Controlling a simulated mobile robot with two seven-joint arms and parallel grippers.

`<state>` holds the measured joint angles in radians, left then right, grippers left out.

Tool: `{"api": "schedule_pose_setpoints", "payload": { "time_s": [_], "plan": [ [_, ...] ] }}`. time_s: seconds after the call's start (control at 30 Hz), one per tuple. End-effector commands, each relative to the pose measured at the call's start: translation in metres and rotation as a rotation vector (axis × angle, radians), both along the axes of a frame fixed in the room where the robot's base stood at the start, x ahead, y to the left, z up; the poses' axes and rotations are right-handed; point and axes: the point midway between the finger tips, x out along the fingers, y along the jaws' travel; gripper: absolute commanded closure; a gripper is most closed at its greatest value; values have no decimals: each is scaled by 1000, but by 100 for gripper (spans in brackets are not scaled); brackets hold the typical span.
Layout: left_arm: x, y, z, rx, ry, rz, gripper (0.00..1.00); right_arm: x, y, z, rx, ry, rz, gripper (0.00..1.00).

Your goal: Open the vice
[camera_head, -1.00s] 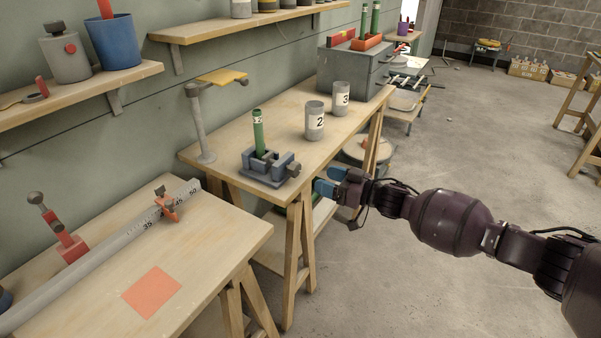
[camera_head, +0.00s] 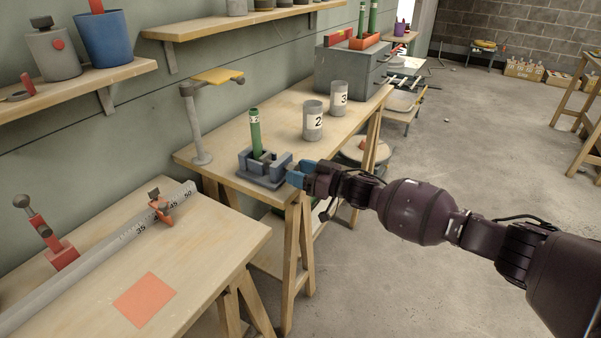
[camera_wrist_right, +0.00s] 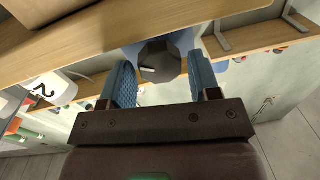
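The vice (camera_head: 264,177) is a blue-grey block on the edge of the wooden workbench. A green tube (camera_head: 256,134) stands upright in it. My right gripper (camera_head: 299,175) is at the vice's near right side, with its blue fingertips close to it. In the right wrist view a dark faceted knob (camera_wrist_right: 160,60), seemingly the vice's handle end, lies between the two blue fingers of my right gripper (camera_wrist_right: 160,72). The fingers are apart, with a narrow gap visible beside the knob. The handle is hidden behind the fingers in the head view. My left gripper is out of view.
Grey cups marked 2 (camera_head: 313,121) and 3 (camera_head: 339,98) stand farther along the bench. A post with a yellow top (camera_head: 218,76) stands at the back left. A lower table (camera_head: 215,235) with a marked rail is at the left. The floor at right is open.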

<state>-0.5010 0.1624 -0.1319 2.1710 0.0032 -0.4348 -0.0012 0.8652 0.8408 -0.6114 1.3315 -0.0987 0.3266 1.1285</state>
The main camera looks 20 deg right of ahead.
Motion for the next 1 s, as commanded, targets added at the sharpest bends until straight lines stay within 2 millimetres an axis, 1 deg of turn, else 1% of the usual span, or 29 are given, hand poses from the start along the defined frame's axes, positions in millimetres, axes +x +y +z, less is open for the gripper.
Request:
{"api": "schedule_pose_setpoints", "payload": {
  "time_s": [0.03,0.2,0.23,0.47,0.63,0.77,1.0],
  "plan": [
    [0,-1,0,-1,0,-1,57,0,0,0,0,0,0,51],
    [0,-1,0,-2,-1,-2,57,0,0,0,0,0,0,77],
    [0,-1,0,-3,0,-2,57,0,0,0,0,0,0,80],
    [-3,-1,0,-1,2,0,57,0,0,1,-15,-12,0,80],
    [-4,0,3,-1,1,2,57,0,0,2,-65,-52,-1,80],
    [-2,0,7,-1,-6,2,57,0,0,3,-133,-106,0,80],
    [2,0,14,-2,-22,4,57,0,0,4,-302,-238,-1,80]
  ]
}}
